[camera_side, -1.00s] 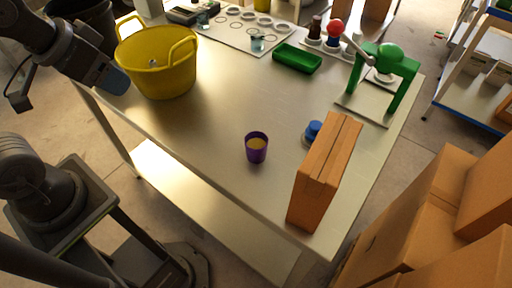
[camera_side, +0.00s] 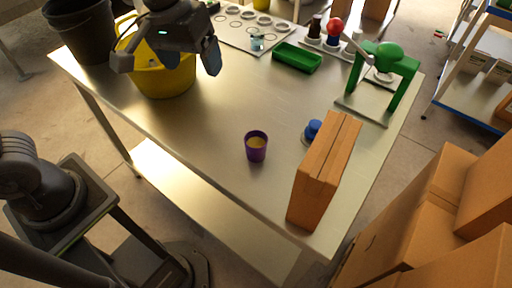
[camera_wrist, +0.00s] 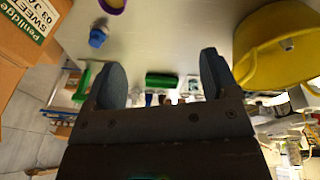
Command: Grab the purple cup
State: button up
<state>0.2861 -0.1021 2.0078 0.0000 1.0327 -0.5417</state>
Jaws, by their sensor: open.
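The purple cup (camera_side: 256,147) stands upright on the metal table (camera_side: 205,130), with something yellowish inside it. In the wrist view only part of the cup (camera_wrist: 112,5) shows, cut off at the top edge. My gripper (camera_side: 192,58) is in front of the yellow basket, up and to the left of the cup and well apart from it. In the wrist view my gripper (camera_wrist: 163,78) has its two fingers spread wide with nothing held between them.
A cardboard box (camera_side: 324,172) and a blue object (camera_side: 313,130) stand right of the cup. The yellow basket (camera_side: 165,82) is at the table's left. A green tray (camera_side: 297,58) and green press (camera_side: 385,68) are farther back. The table left of the cup is clear.

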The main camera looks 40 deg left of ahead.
jog(key=n+g, duration=0.2)
send_over(256, 144)
jog(key=s+d, duration=0.1)
notch_tip(256, 144, down, 6)
jog(key=f, duration=0.1)
jog(key=shift+y, duration=0.4)
jog(key=f, duration=1.3)
jog(key=shift+s+d+f, duration=0.1)
jog(key=shift+s+f, duration=0.15)
jog(key=shift+f, duration=0.05)
jog(key=shift+c, duration=0.4)
jog(key=c, duration=1)
jog(key=shift+o, duration=0.2)
jog(key=shift+r, duration=0.15)
